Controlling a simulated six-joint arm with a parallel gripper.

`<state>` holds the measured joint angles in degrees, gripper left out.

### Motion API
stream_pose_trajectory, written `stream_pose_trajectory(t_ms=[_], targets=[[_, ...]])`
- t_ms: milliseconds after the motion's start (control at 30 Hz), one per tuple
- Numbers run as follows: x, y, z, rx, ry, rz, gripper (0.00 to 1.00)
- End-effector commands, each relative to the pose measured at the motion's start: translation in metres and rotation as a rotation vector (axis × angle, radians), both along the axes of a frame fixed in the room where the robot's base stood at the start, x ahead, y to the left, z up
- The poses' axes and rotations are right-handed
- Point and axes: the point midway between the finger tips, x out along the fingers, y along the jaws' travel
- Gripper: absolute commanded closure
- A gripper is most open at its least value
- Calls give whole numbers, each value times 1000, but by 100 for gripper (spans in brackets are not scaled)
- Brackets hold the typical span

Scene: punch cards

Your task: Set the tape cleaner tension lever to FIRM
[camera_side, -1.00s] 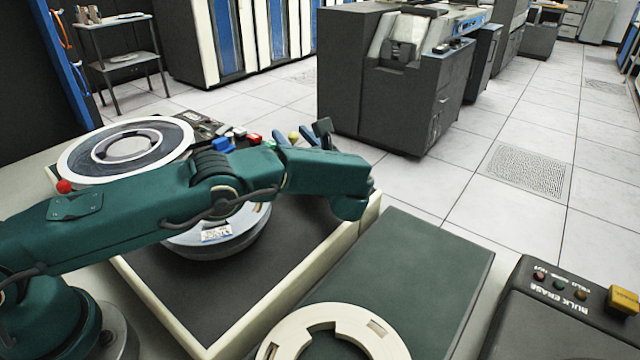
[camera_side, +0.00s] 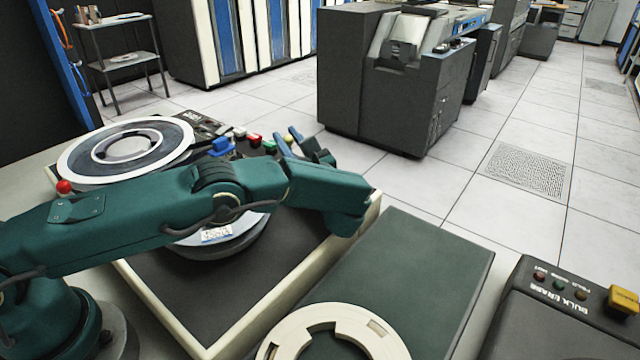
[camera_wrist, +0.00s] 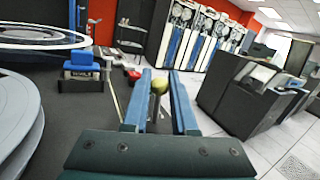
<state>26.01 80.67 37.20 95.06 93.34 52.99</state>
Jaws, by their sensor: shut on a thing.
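My gripper is shut on this knob.
A large tape reel (camera_side: 75,165) lies on the cleaner's far left, with another reel partly under my arm. A blue block (camera_wrist: 80,66) and small red parts stand near the back edge. A bulk eraser (camera_side: 545,320) sits at right.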

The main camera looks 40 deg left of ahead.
Motion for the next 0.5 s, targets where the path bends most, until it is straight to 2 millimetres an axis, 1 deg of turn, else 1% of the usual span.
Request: stream_pose_trajectory(t_ms=[200, 233, 267, 300, 500], targets=[[0, -1, 0, -1, 3, -2, 100], [0, -1, 0, -1, 3, -2, 63], [0, -1, 0, -1, 3, -2, 51], [0, -1, 0, -1, 3, -2, 44], [0, 0, 0, 0, 2, -1, 44]])
